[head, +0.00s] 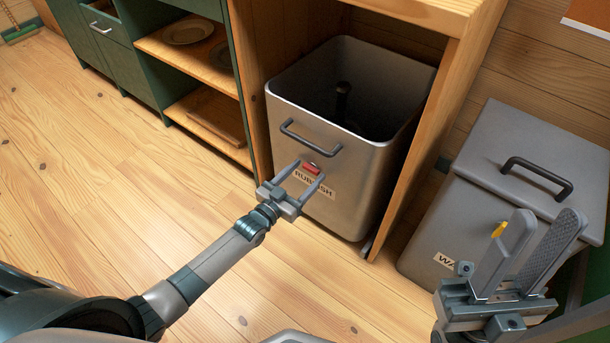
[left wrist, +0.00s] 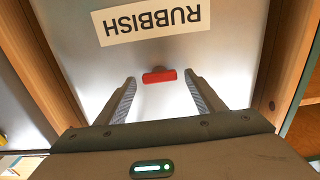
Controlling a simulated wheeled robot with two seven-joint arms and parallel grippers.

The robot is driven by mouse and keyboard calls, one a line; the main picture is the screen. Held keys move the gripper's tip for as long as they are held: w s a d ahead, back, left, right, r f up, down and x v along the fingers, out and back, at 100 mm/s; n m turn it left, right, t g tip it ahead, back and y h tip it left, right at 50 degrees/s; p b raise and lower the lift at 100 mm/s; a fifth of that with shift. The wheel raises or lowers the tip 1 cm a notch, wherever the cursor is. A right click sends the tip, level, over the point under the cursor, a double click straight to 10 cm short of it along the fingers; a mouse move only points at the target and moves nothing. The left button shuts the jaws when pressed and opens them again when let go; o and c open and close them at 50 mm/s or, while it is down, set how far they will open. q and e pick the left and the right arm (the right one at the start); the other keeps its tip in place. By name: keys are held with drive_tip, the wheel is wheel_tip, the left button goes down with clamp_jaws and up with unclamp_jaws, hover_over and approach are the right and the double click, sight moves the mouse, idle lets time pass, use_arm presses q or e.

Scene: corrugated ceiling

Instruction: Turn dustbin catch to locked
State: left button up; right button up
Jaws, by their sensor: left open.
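The grey metal dustbin (head: 372,155) labelled RUBBISH stands open-topped inside a wooden cabinet bay. Its small red catch (head: 312,168) sits on the front face just above the white label (head: 314,184). In the left wrist view the red catch (left wrist: 160,75) lies crosswise as a short bar, below the upside-down label (left wrist: 152,21). My left gripper (head: 309,172) is open in front of the bin, its fingertips either side of the catch with gaps to both. Whether the tips touch the bin face is unclear. My right gripper (head: 545,217) is open and empty at the lower right.
A second grey bin (head: 440,225) with a closed, handled lid (head: 545,160) and a yellow catch (head: 499,229) stands at the right. A wooden cabinet panel (head: 425,130) separates the bins. The dark bar handle (head: 309,138) is above the red catch. The plank floor at left is clear.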

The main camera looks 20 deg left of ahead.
use_arm(q)
drive_tip(key=c, duration=1)
drive_tip(key=shift+c, duration=0.2)
